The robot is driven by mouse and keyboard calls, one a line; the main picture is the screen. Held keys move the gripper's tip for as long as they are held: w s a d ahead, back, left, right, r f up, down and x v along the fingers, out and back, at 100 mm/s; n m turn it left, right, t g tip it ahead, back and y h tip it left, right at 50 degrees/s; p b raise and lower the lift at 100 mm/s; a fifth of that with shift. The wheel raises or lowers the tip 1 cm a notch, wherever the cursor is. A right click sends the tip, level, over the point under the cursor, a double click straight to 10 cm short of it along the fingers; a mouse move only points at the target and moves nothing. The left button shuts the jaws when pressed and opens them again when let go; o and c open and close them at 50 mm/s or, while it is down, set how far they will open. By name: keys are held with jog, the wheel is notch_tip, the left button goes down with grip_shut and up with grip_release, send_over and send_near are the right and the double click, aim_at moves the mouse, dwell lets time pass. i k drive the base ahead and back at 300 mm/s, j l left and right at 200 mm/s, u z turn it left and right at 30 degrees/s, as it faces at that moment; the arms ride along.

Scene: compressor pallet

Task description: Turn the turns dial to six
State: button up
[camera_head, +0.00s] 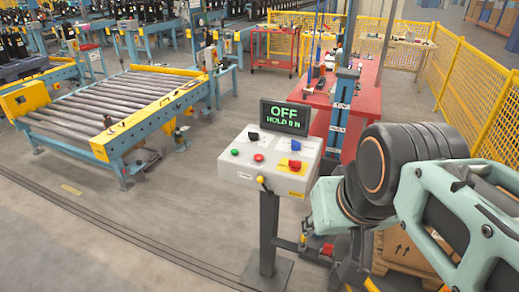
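A grey-white control box (248,170) stands on a dark post near the middle of the view. A black knob (253,136) sits at its back left and a blue knob (295,145) at its back right. The lettering is too small to tell which is the turns dial or where either points. A black display (284,117) behind them reads "OFF" and "HOLD 0 N" in green. My arm comes in from the right and bends down beside the box, apart from the knobs. My gripper's fingers cannot be made out among the dark parts low in the view.
The box also carries a green button (235,152), a red button (258,157), a red knob (294,164) on a yellow plate and a yellow part (260,179) in front. A roller conveyor (100,105) stands left, a red table (372,112) behind. Floor left of the post is clear.

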aim_at(254, 136)
jog(key=i+j+z, duration=0.15)
jog(key=j, duration=0.2)
jog(key=i+j+z, duration=0.2)
jog(key=j, duration=0.15)
jog(key=j+z, duration=0.15)
jog(key=j, duration=0.2)
jog(key=i+j+z, duration=0.2)
jog(key=j, duration=0.2)
